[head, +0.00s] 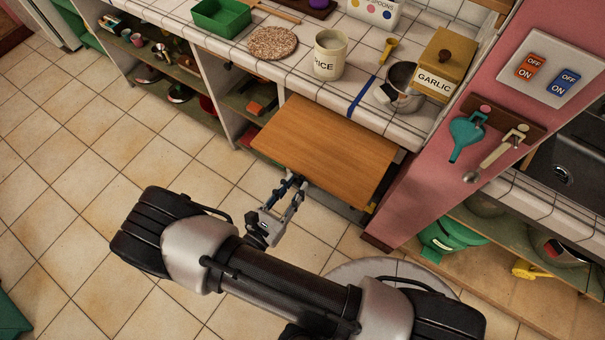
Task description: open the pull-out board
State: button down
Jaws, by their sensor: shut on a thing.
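The pull-out board (325,150) is a flat wooden panel. It sticks well out from under the tiled counter, over the floor, and its back edge lies along the counter front. My gripper (290,184) is at the board's front edge, left of that edge's middle. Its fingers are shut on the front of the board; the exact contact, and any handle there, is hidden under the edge. My arm crosses the lower part of the head view.
Above the board, the tiled counter (285,65) bears a rice jar (330,58), a metal pot (401,88), a garlic box (441,64) and a green tray (221,17). A pink wall (427,190) stands close to the board's right. Tiled floor (90,130) is clear at left.

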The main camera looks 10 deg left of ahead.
jog(key=shift+s, duration=0.3)
jog(key=c, duration=1.3)
grip_release()
jog(key=shift+a, duration=0.1)
jog(key=v, duration=1.2)
jog(key=shift+w+r, duration=0.1)
jog(key=shift+r, duration=0.05)
